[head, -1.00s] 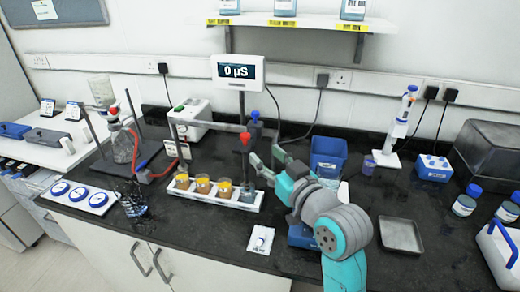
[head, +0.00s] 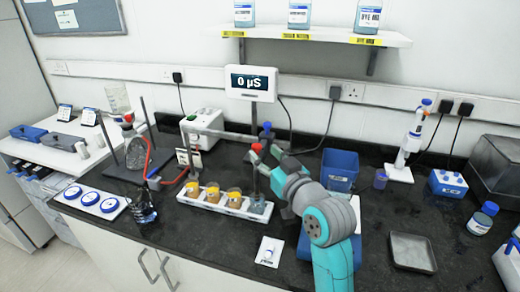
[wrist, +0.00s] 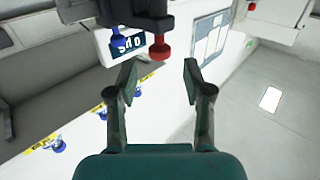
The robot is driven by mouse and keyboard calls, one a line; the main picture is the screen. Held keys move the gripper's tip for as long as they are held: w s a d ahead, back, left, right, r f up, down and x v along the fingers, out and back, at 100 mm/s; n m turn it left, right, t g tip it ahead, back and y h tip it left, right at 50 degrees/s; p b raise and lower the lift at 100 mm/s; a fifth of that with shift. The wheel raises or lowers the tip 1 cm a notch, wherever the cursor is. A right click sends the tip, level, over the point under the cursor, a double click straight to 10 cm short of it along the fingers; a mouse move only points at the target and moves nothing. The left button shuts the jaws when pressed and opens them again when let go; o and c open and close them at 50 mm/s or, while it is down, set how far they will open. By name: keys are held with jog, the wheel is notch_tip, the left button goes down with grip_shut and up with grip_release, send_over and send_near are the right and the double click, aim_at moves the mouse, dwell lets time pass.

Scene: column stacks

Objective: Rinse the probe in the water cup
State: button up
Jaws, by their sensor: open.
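The probe (head: 256,149) has a red top and hangs from a grey stand arm, above the right end of the white cup tray. Its red knob (wrist: 160,48) shows in the wrist view, just beyond the fingertips, with a blue knob (wrist: 118,40) to its left. The water cup (head: 257,204), clear and bluish, stands in the tray's right end below the probe. I cannot tell whether the probe tip is inside it. My gripper (head: 266,160) is close to the red top, right of it. In the wrist view my gripper (wrist: 160,78) is open with nothing between its fingers.
The white tray (head: 190,202) also holds three amber cups (head: 213,192). A meter (head: 251,83) reads 0 µS behind. A blue bin (head: 340,168) stands right of my gripper. A white pad (head: 270,251) with a knob lies in front. The bench's right front has a grey tray (head: 412,251).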

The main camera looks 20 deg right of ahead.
aim_at(259, 149)
jog(key=shift+w+a, duration=0.15)
jog(key=shift+w, duration=0.9)
jog(key=shift+w+a, duration=0.15)
jog(key=shift+w, duration=0.85)
grip_shut()
